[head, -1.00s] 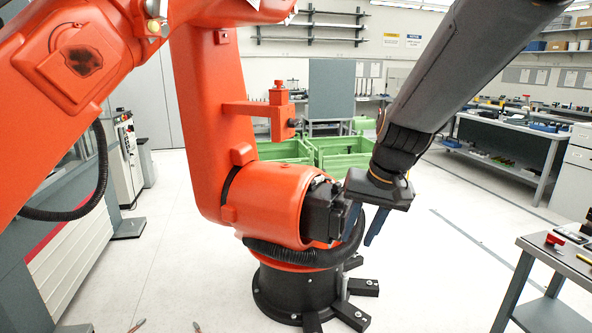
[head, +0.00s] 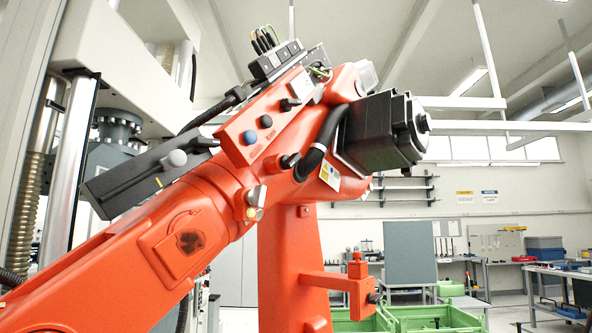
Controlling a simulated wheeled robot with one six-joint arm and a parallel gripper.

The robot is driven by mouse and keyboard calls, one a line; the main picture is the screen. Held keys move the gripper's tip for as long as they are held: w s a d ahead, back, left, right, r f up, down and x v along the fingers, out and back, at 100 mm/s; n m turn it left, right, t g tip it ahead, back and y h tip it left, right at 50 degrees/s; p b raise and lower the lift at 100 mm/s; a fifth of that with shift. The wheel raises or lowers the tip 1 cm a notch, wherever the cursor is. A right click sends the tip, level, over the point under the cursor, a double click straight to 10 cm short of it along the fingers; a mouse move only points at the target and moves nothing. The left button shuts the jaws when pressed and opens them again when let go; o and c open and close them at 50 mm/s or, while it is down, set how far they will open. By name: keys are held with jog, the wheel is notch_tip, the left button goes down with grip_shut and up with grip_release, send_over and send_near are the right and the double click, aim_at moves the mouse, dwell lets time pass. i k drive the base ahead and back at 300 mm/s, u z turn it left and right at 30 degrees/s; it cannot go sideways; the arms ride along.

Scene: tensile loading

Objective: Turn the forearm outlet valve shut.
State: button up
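The forearm (head: 205,240) of a large orange industrial robot runs up across the middle of the head view. A small brass and silver fitting (head: 255,204), which looks like a valve, sits on its side, below an orange panel (head: 262,130) with a blue, a black and another dark knob. I cannot tell whether this fitting is open or shut. My gripper is out of view.
A dark box with a grey ball knob (head: 176,158) lies along the forearm's left side. A black motor (head: 383,132) sticks out at the right. Green bins (head: 440,320) and benches (head: 560,268) stand behind. A testing machine column (head: 64,170) rises at the left.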

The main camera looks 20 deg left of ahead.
aim_at(255, 198)
jog(key=u, duration=0.65)
jog(key=k, duration=0.6)
jog(key=u, duration=0.95)
jog(key=i, duration=0.5)
